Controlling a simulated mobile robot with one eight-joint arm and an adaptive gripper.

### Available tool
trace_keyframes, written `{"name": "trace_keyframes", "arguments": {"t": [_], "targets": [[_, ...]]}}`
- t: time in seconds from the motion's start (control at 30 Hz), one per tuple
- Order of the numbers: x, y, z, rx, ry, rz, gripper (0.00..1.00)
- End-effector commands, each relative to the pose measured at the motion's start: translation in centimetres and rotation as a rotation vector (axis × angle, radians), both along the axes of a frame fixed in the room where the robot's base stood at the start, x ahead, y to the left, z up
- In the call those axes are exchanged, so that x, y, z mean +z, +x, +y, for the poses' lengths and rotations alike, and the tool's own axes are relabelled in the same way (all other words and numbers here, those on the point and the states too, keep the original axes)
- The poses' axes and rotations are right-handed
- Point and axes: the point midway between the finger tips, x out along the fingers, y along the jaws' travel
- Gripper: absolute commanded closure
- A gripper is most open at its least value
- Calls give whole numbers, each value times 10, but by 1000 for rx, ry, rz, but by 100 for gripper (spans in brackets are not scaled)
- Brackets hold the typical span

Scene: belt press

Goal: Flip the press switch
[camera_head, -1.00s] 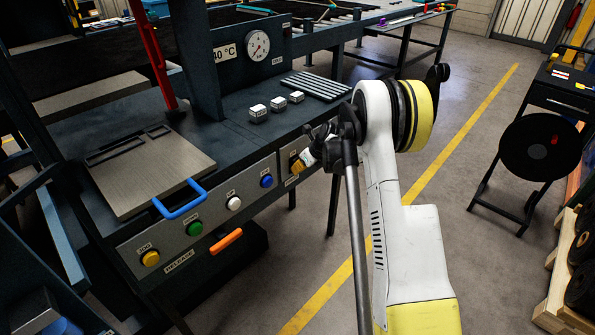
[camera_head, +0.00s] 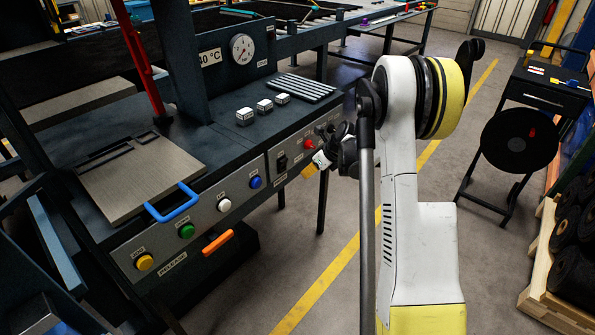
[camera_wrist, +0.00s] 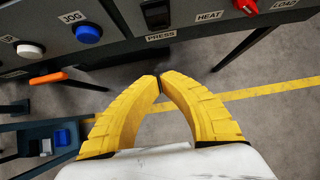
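The press switch (camera_head: 283,163) is a black rocker on the grey front panel, uncovered in the head view. In the wrist view its lower part (camera_wrist: 156,13) shows at the top edge, above the label PRESS (camera_wrist: 160,36). Its upper part is cut off there, and I cannot tell which way it is set. My gripper (camera_wrist: 158,82) has two yellow fingers with their tips together and nothing visible between them. In the head view my gripper (camera_head: 308,172) is just right of the switch and in front of the panel, apart from the switch.
A red knob (camera_wrist: 246,5) labelled HEAT is right of the switch. A blue JOG button (camera_wrist: 88,33) and white button (camera_wrist: 30,50) are left. An orange release handle (camera_head: 218,242) sticks out below the panel. Open floor (camera_head: 300,260) lies in front.

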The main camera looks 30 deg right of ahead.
Motion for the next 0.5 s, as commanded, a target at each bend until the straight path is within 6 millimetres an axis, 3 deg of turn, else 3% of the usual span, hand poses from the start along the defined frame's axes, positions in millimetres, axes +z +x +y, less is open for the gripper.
{"name": "trace_keyframes", "arguments": {"t": [0.2,0.5], "targets": [[12,-15,-6,0,0,1,100],[12,-16,-6,1,-1,1,100]]}}
